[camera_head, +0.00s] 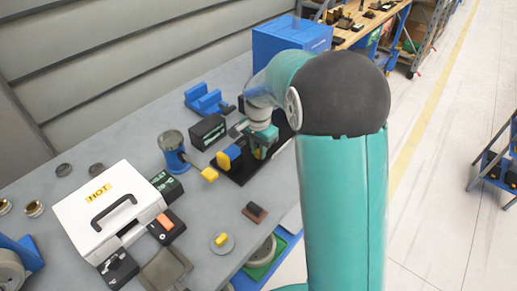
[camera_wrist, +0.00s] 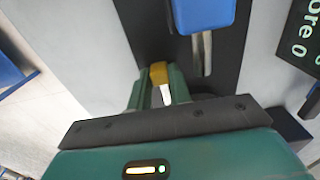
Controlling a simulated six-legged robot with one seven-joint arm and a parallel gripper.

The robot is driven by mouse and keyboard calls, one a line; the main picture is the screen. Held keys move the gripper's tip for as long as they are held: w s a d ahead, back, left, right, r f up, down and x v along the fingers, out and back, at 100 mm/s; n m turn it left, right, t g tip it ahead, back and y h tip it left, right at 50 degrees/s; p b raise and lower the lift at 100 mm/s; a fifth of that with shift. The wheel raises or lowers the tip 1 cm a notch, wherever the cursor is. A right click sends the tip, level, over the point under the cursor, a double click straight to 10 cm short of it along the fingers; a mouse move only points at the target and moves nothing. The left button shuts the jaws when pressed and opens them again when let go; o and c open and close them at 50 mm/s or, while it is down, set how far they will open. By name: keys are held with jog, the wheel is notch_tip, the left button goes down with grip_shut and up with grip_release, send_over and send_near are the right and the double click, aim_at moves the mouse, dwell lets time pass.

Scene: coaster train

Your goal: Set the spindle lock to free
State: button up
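No part is clearly labelled as the spindle lock. A fixture on a black base (camera_wrist: 148,30) carries a blue block (camera_head: 224,160) and a yellow piece (camera_head: 235,152) in the head view. In the head view my gripper (camera_head: 264,144) is low at the fixture, partly hidden by my arm.
A white box marked HOT (camera_head: 85,218) stands on the grey bench at the left. A blue cylinder with a yellow-tipped lever (camera_head: 172,157), a black display box (camera_head: 208,132) and a blue cradle (camera_head: 205,100) are nearby. A large blue bin (camera_head: 285,38) stands behind.

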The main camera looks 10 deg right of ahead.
jog(key=shift+s+a, duration=0.7)
jog(key=shift+a, duration=0.3)
grip_shut()
